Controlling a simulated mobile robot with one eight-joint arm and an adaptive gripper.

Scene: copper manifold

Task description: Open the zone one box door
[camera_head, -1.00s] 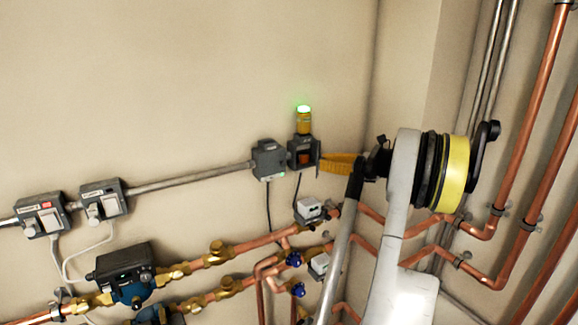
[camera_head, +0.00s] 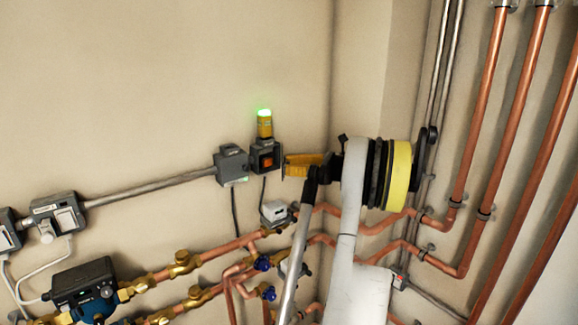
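A small grey box with an orange-red front part (camera_head: 265,160) is on the wall under a yellow beacon lit green (camera_head: 264,124). A thin dark panel, apparently its door (camera_head: 283,160), stands out at its right side. My gripper (camera_head: 288,164), with yellow-orange fingers, comes from the right, with its fingertips at that panel; I cannot tell whether they touch it. The fingers overlap in this view, so their opening is hidden. A second grey box (camera_head: 231,165) is just left. The labels are too small to read, so I cannot tell which box is zone one.
A grey box with a light front (camera_head: 58,218) is on the conduit (camera_head: 150,188) at left. Copper pipes with blue valves (camera_head: 263,262) and a black-and-blue pump (camera_head: 84,290) lie below. Vertical copper pipes (camera_head: 520,110) stand at right. The wall above is clear.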

